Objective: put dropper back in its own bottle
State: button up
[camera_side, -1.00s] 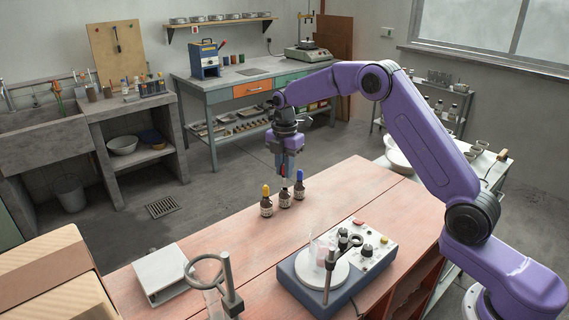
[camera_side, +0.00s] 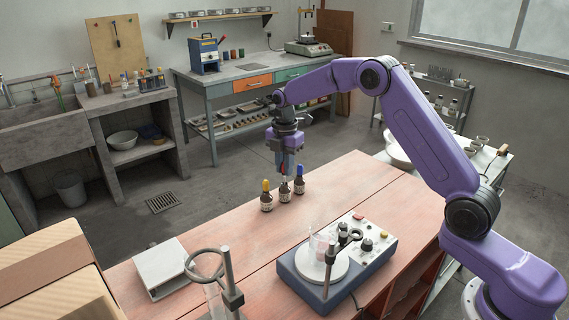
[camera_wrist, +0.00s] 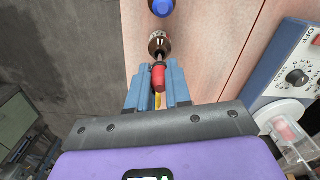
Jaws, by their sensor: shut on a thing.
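My gripper (camera_side: 284,172) points down and is shut on the red-bulbed dropper (camera_wrist: 158,77). The dropper is right over the middle brown bottle (camera_side: 284,196), which shows no cap of its own. In the wrist view its dark mouth (camera_wrist: 159,44) lies just beyond the red bulb. The dropper's lower end meets the mouth in the picture; I cannot tell how deep it is. A brown bottle with a yellow bulb (camera_side: 266,196) stands to the left. A brown bottle with a blue bulb (camera_side: 299,181) stands close on the right.
A stirrer (camera_side: 333,274) with a beaker and clamp stands nearer on the reddish bench (camera_side: 215,258). A white flat box (camera_side: 160,268) and a ring stand (camera_side: 230,285) are at the front left. The bench around the bottles is clear.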

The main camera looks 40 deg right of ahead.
jog(key=shift+f, duration=0.6)
dwell(0.3)
jog(key=shift+f, duration=1)
jog(key=o, duration=1.1)
jog(key=shift+r, duration=0.1)
jog(key=shift+r, duration=3.4)
